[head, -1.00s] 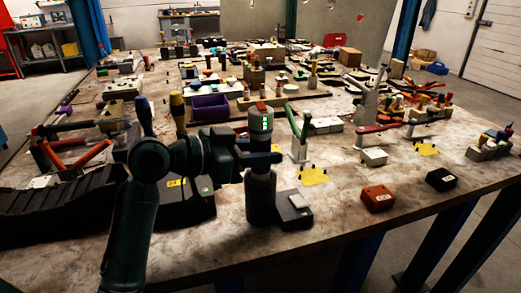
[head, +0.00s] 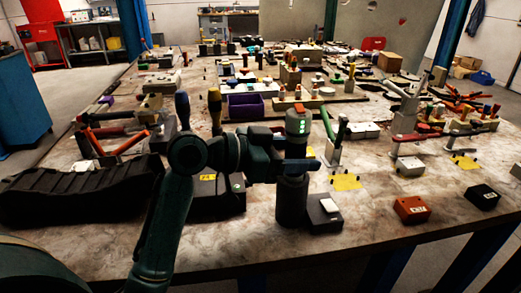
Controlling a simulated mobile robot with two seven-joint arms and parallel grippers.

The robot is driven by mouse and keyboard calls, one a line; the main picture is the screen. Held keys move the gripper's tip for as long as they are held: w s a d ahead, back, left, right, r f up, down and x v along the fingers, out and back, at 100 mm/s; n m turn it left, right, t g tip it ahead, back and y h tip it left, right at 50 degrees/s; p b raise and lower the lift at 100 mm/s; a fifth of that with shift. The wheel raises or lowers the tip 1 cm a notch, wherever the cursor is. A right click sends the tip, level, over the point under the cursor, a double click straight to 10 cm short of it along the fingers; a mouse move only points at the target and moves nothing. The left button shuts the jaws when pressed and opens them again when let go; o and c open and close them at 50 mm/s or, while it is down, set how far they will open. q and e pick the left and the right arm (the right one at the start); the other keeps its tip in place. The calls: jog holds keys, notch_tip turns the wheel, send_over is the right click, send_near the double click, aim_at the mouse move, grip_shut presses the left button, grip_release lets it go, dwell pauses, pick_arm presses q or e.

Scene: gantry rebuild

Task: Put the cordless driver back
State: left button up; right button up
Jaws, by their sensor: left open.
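The cordless driver seems to be the upright grey body (head: 298,121) with green lights and an orange mark near its top. Its lower part is hidden by my left gripper (head: 298,164). Below the gripper a dark cylinder (head: 291,203) stands on the table. I cannot tell whether it is the driver's lower part or a holder around it. My left gripper is open at the driver's mid-height, with a blue-tipped finger across its front. I cannot tell whether the finger touches it. My right gripper is not in view.
A black box with a white label (head: 325,213) stands right beside the cylinder. A black ridged tray (head: 75,195) lies at left. A green-handled tool (head: 331,140) stands close behind right. An orange box (head: 411,210) and the front table edge lie to the right.

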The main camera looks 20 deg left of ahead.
pick_arm(q)
jog(key=shift+s+a+r, duration=0.1)
jog(key=shift+s+a, duration=0.25)
jog(key=shift+a, duration=0.1)
jog(key=b+v, duration=0.1)
jog(key=v, duration=1.1)
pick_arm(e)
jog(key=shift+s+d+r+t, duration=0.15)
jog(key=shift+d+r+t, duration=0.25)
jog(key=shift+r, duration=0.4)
